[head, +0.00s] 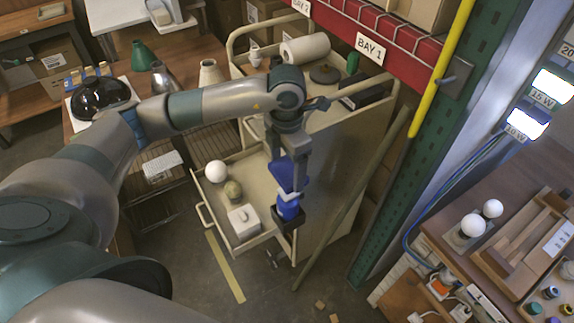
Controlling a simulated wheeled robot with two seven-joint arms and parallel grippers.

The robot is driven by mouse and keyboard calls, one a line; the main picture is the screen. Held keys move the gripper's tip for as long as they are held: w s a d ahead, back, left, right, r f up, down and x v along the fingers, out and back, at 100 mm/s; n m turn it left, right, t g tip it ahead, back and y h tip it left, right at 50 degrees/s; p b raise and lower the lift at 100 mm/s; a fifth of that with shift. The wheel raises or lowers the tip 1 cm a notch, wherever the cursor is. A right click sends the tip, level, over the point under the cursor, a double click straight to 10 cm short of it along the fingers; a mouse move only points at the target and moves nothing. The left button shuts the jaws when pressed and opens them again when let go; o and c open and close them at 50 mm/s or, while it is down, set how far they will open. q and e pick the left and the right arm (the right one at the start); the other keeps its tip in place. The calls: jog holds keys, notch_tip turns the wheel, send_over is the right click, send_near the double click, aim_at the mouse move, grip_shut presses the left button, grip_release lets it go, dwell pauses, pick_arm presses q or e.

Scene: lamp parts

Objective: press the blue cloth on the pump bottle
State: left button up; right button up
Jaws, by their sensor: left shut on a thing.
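My left gripper (288,165) reaches down over the open drawer of the cart, its fingers shut on a blue piece that looks like the blue cloth (285,177). The cloth seems to lie against the bottle's top, but I cannot tell how firmly. The pump head is hidden by the cloth and the fingers. My right gripper is not in view.
A paper roll (305,48) lies on the cart top. A leaning pole (346,212) stands right of the drawer. A bench with bulbs is at the right.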

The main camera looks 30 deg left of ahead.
aim_at(287, 181)
pick_arm(q)
jog(key=shift+f+b, duration=1.15)
jog(key=shift+f, duration=1.8)
jog(key=shift+f+b, duration=0.8)
jog(key=shift+r, duration=0.1)
jog(key=shift+r+p, duration=1.6)
jog(key=shift+r, duration=1.85)
